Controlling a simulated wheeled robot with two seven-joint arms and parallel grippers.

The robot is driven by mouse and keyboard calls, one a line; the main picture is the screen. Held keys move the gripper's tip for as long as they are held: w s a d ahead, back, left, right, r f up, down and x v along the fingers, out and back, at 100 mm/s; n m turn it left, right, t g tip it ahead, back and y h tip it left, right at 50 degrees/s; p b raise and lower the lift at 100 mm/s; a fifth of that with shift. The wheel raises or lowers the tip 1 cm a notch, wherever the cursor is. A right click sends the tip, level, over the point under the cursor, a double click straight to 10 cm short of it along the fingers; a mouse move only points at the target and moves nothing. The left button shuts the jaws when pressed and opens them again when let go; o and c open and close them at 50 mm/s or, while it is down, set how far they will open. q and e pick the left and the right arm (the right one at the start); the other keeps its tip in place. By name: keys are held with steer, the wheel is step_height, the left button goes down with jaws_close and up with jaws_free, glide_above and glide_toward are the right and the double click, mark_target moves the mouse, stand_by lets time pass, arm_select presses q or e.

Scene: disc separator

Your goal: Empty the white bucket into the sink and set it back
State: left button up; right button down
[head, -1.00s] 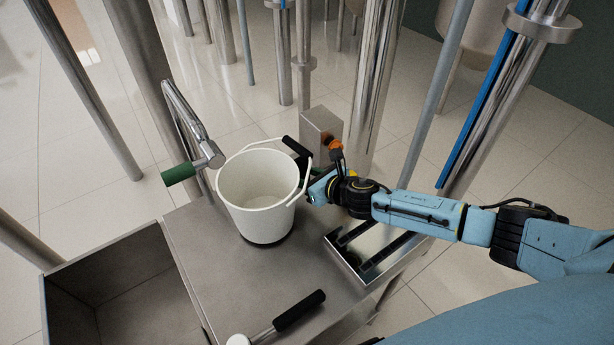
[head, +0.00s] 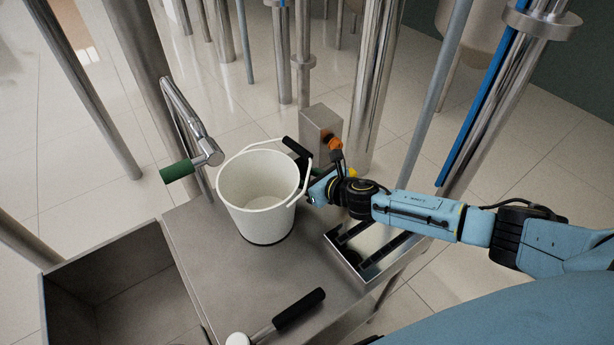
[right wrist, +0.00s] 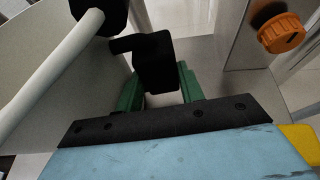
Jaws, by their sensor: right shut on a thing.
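The white bucket (head: 258,205) is upright at the back of the steel counter, with a thin dark band under its base. I see no contents inside it. Its white bail with a black grip leans to the back right. My right gripper (head: 318,187) is at the bucket's right side. In the right wrist view its green fingers (right wrist: 158,98) are shut on a black holding piece (right wrist: 155,65) beside the bucket wall (right wrist: 75,100). The steel sink (head: 120,270) is at the lower left, and its visible inside looks bare. My left gripper is out of view.
A tap with a green handle (head: 178,171) stands behind the counter, left of the bucket. A black-handled lever (head: 298,310) lies at the counter's front. A steel post with an orange knob (head: 321,135) stands behind my right gripper. Counter (head: 225,280) between bucket and lever is clear.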

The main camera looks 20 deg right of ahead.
steer(key=shift+f, duration=0.25)
steer(key=c, duration=0.8)
jaws_free()
steer(key=shift+f, duration=0.1)
steer(key=shift+s, duration=0.1)
steer(key=p+v, duration=0.3)
steer(key=v, duration=0.5)
steer(key=shift+s+d+r, duration=0.15)
steer(key=shift+s+r, duration=0.05)
steer(key=shift+s, duration=0.15)
steer(key=shift+s, duration=0.1)
